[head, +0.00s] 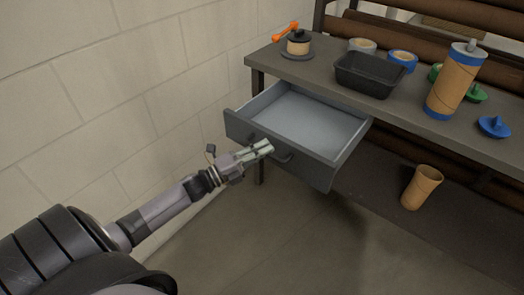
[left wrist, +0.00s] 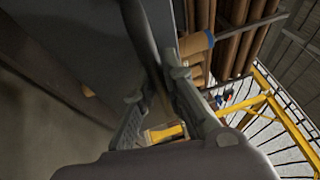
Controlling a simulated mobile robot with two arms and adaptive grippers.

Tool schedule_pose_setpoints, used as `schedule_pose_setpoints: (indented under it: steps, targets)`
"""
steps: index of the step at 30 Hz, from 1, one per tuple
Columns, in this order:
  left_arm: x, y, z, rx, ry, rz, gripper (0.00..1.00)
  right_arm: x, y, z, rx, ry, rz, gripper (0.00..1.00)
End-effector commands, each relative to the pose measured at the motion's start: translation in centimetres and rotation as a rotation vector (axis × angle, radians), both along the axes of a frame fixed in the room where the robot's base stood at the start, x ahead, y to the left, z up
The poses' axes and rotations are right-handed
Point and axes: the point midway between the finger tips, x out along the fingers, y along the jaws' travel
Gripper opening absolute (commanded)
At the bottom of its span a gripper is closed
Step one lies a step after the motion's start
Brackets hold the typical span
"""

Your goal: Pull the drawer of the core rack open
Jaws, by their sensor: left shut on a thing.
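The grey drawer (head: 310,120) of the core rack (head: 300,78) stands pulled well out, and its bare inside floor shows. Its handle (head: 284,158) is on the front panel. My left gripper (head: 262,149) reaches in from the left and is shut on the handle at the drawer's front. In the left wrist view, the two fingers (left wrist: 163,95) close around the handle's dark bar (left wrist: 143,32). The exact contact is partly hidden by the fingers. My right gripper is not in view.
On the rack top are a black tray (head: 370,74), an upright cardboard roll (head: 454,82), tape rolls (head: 402,60) and a blue cap (head: 494,126). A cardboard tube (head: 421,188) stands on the lower shelf. A block wall (head: 120,90) runs along the left. The floor before the drawer is clear.

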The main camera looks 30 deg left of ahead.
Motion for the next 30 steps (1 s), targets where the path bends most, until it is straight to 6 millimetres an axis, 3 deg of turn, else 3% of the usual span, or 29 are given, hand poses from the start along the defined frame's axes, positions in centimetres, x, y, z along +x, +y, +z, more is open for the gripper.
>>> schedule_pose_setpoints:
  steps: [12, 13, 22, 30]
  targets:
    - [0.0, 0.0, 0.0, 0.003, -0.001, 0.001, 0.0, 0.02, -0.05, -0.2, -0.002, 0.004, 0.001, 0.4]
    - [0.0, 0.0, 0.0, 0.003, -0.001, 0.001, 0.12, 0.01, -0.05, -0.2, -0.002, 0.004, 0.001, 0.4]
    - [0.01, 0.01, 0.04, 0.0, -0.001, 0.0, 0.32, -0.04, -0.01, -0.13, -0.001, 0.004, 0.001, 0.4]
    - [-0.02, 0.03, 0.05, 0.0, -0.001, 0.0, 0.32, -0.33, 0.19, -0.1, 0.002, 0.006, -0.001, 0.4]
